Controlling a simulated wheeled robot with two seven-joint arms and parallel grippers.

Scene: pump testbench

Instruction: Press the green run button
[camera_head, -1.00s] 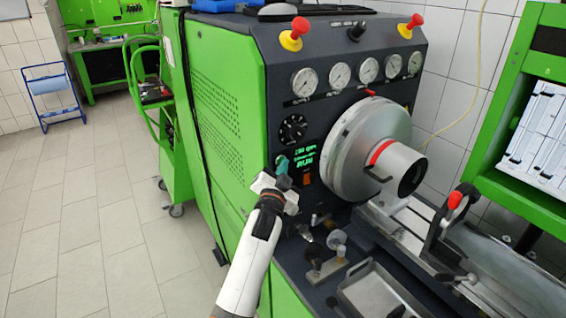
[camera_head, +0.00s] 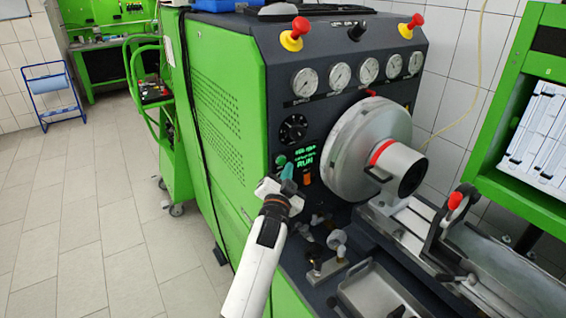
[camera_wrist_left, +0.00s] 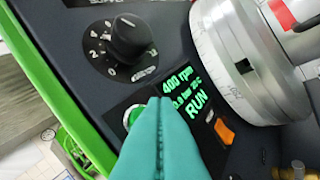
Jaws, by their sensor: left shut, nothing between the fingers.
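The green run button (camera_head: 281,160) is on the dark front panel, left of the lit display (camera_head: 306,158). In the left wrist view the button (camera_wrist_left: 132,115) is partly hidden behind my fingers. My left gripper (camera_head: 288,171) is shut and empty, its teal fingertips close in front of the panel, just right of and below the button in the head view. The fingertips also show in the left wrist view (camera_wrist_left: 160,101), between button and display. I see a small gap rather than clear contact. The display reads 400 rpm and RUN. My right gripper is not in view.
A black dial knob (camera_head: 293,128) sits above the button and an orange switch (camera_head: 307,178) below the display. A large grey drum (camera_head: 350,150) juts out to the right. Fittings and a metal tray (camera_head: 375,290) lie below. The floor at the left is clear.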

